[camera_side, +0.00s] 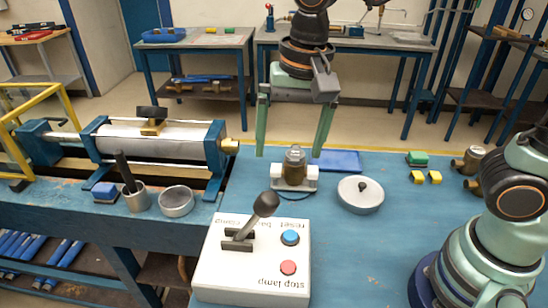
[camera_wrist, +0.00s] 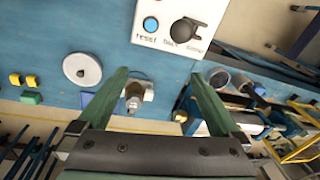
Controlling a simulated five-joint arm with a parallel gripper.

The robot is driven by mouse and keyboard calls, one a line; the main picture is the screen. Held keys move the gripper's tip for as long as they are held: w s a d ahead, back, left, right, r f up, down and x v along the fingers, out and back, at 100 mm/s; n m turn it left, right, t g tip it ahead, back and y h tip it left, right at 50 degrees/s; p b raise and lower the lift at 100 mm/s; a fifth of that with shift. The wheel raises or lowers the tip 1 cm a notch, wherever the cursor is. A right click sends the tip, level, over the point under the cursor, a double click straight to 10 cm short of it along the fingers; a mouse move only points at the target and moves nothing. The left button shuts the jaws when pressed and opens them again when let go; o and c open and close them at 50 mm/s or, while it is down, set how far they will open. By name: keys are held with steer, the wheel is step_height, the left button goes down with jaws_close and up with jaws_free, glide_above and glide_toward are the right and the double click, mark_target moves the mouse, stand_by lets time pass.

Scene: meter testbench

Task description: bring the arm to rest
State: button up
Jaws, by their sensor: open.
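My gripper (camera_side: 289,150) hangs pointing down over the blue bench in the side view, its two green fingers wide apart and empty. In the side view its fingertips appear on either side of the top of a dark, brass-coloured capped fitting (camera_side: 294,168) on a small light base; I cannot tell whether they are level with it or touching it. In the wrist view my gripper (camera_wrist: 158,75) is also spread open, and the fitting (camera_wrist: 134,103) shows between the fingers, left of centre.
A white control box (camera_side: 250,270) with a black-knobbed lever, blue button and red button stands in front. A round lidded disc (camera_side: 360,194) is to the right. A roller assembly (camera_side: 160,137), cups and yellow rail are left. Yellow and green blocks (camera_side: 418,159) lie right.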

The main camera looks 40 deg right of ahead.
steer(key=s+d+n+t, duration=0.2)
steer(key=d+n+t, duration=0.2)
steer(key=d, duration=1.1)
steer(key=n, duration=0.2)
steer(key=shift+s+d+r+n+h, duration=0.2)
steer(key=shift+d+r+n+h, duration=0.1)
steer(key=shift+d+n, duration=0.1)
